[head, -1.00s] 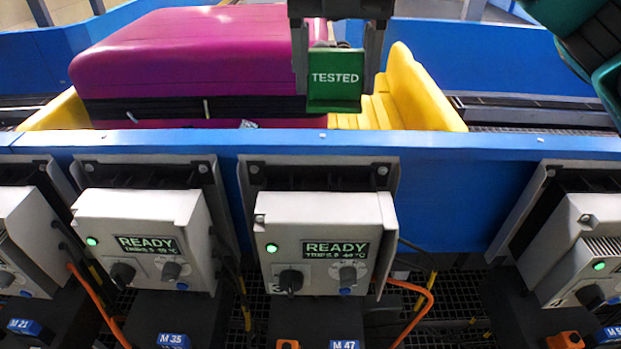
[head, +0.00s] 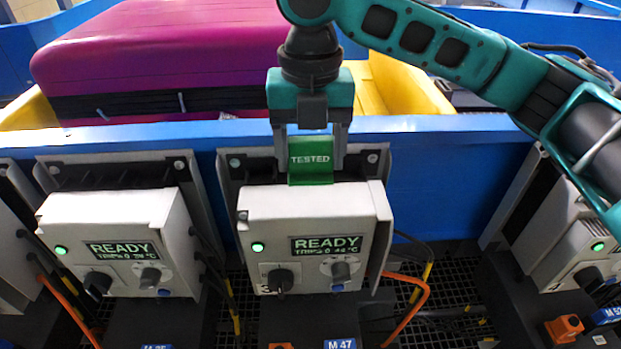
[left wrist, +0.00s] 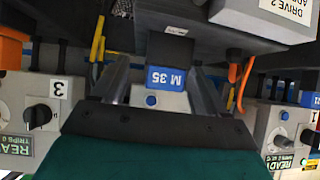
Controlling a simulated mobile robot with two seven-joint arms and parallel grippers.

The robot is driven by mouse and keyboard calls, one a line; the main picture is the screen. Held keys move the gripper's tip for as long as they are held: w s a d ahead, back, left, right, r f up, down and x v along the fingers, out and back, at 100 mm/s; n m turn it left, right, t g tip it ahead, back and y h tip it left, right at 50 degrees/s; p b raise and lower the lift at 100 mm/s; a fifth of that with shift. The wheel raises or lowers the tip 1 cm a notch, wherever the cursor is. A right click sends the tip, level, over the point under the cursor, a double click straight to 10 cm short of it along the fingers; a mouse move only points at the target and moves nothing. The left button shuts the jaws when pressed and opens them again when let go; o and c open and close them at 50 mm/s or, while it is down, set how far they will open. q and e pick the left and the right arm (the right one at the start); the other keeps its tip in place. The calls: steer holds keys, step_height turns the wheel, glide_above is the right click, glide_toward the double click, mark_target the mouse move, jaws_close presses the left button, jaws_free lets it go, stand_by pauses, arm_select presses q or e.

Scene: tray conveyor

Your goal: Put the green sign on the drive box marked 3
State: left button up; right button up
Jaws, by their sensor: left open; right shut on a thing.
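The green sign (head: 311,172) reads TESTED and is upright in my right gripper (head: 310,150), which is shut on it. Its lower edge is at the top back edge of the grey drive box marked 3 (head: 365,204); I cannot tell whether it touches or bears on the box. The box shows a lit green lamp, a READY display and two knobs. This box also shows in the left wrist view (left wrist: 45,125), upside down, at the left. My left gripper (left wrist: 158,88) is open and empty, with the blue M 35 label beyond its fingers; it is out of the head view.
Similar drive boxes stand to the left (head: 112,210) and right (head: 560,225). The blue conveyor rail (head: 440,135) runs behind them. A magenta suitcase (head: 180,50) lies in a yellow tray (head: 405,88) beyond it. An orange cable (head: 425,290) hangs beside box 3.

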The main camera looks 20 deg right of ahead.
mark_target(310, 171)
arm_select(q)
steer(key=shift+w+b, duration=0.3)
steer(key=shift+w, duration=0.1)
arm_select(e)
step_height(310, 171, down, 5)
steer(key=shift+r, duration=0.15)
steer(key=o, duration=0.7)
steer(key=shift+f, duration=0.2)
steer(key=o, duration=0.4)
arm_select(q)
steer(key=shift+s+f, duration=0.1)
steer(key=shift+s, duration=0.15)
arm_select(e)
steer(key=shift+o, duration=0.2)
steer(key=shift+r, duration=0.1)
